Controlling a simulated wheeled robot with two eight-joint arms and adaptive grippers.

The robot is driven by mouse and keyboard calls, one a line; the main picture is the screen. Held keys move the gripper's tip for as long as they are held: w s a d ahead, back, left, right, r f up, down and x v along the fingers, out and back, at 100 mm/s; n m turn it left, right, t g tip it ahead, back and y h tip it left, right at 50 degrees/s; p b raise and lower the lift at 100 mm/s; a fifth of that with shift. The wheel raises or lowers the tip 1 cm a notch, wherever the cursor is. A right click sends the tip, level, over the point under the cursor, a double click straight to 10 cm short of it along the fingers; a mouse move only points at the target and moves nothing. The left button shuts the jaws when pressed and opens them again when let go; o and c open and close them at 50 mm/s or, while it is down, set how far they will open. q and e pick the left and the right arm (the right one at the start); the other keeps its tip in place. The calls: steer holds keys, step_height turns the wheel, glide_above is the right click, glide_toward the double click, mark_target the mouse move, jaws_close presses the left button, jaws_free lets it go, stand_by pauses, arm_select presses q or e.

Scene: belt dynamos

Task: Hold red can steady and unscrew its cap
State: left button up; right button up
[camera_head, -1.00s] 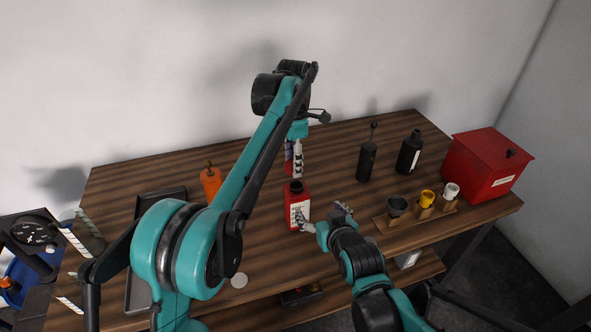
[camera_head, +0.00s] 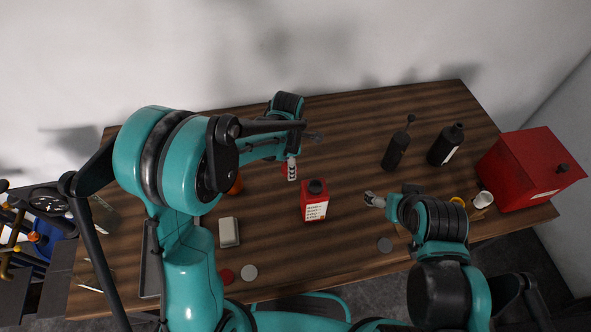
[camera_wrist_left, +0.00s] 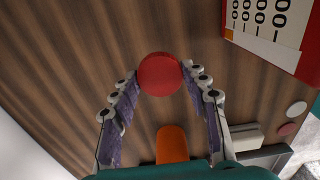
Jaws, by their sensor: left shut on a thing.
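The red can (camera_head: 314,208) stands upright on the table with a white label and a dark top; no red cap is on it. Its labelled side also shows at the upper right of the left wrist view (camera_wrist_left: 262,28). My left gripper (camera_head: 291,173) is behind and left of the can, apart from it. In the left wrist view its fingertips are shut on a round red cap (camera_wrist_left: 160,74). My right gripper (camera_head: 374,200) is right of the can with a gap between them. Its fingers are too small to judge.
An orange bottle (camera_wrist_left: 172,145) stands near my left gripper. Two dark bottles (camera_head: 396,150) (camera_head: 444,145) and a red box (camera_head: 530,172) stand at the right. A pale block (camera_head: 229,232), a red disc (camera_head: 226,276) and a white disc (camera_head: 249,273) lie at the front left.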

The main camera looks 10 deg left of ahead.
arm_select(q)
steer(key=shift+f+b, duration=0.55)
steer(key=shift+f, duration=2)
steer(key=shift+f, duration=0.1)
steer(key=o, duration=1.3)
